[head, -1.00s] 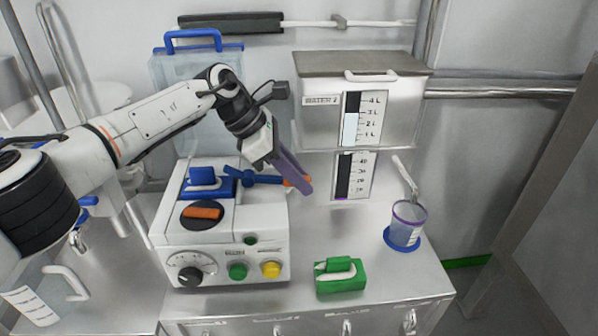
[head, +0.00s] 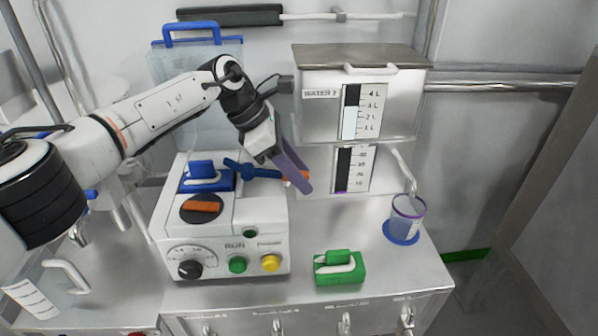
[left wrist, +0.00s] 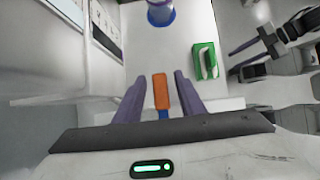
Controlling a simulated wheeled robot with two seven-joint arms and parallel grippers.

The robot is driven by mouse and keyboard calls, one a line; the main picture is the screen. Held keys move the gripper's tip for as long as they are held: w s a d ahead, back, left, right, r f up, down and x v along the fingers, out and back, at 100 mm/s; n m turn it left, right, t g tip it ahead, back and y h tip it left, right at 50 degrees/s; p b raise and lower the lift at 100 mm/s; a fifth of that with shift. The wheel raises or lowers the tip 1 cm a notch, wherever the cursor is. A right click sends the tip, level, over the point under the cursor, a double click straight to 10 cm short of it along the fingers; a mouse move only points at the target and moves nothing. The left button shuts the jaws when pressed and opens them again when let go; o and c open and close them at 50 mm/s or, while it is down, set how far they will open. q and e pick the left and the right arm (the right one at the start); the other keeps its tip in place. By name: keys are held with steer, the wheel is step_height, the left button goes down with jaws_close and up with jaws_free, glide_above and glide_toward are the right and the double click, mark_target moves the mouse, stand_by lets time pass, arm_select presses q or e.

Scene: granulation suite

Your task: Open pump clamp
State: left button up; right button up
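The white pump (head: 270,215) stands on the steel bench. Its clamp is a blue lever (head: 240,168) pointing right, with an orange tip (head: 288,175). My left gripper (head: 297,178) is at this tip, its purple fingers one on each side. In the left wrist view the orange tip (left wrist: 161,92) sits between the two open fingers, with a gap on both sides. The near finger hides part of the tip in the head view. My right gripper (left wrist: 250,52) shows small at the right of the left wrist view, with its fingers apart, away from the pump.
A green block with a white handle (head: 340,280) lies right of the pump. A cup (head: 407,215) stands on a blue disc (head: 402,238) farther right. A steel tank (head: 310,125) is behind.

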mark_target(271, 171)
arm_select(q)
steer(key=b+v, duration=0.1)
steer(key=v, duration=0.9)
steer(key=shift+r, duration=0.15)
